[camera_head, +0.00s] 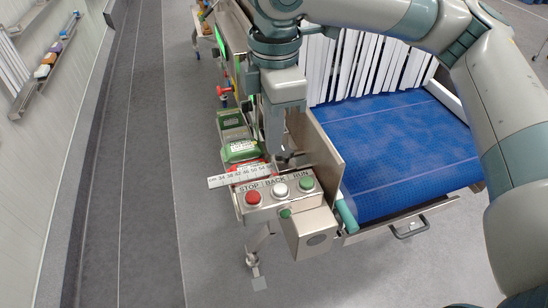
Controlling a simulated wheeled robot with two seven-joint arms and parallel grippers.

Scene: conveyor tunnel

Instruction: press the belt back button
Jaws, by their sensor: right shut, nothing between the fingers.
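A metal control box (265,207) stands at the left front corner of the conveyor. Its top carries a red button (253,197) under the word STOP, a white button (280,190) under BACK and a green button (305,183) under RUN. My right gripper (285,158) is shut and empty, pointing down just behind the box, above and behind the labels. Its arm reaches in from the right. I cannot tell whether its tips touch anything. My left gripper is not in view.
The blue conveyor belt (400,150) lies right of the box, with white strip curtains (350,65) at its back. A ruler (238,176) and a green device (240,150) are beside the gripper. A wall shelf (45,70) is at far left.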

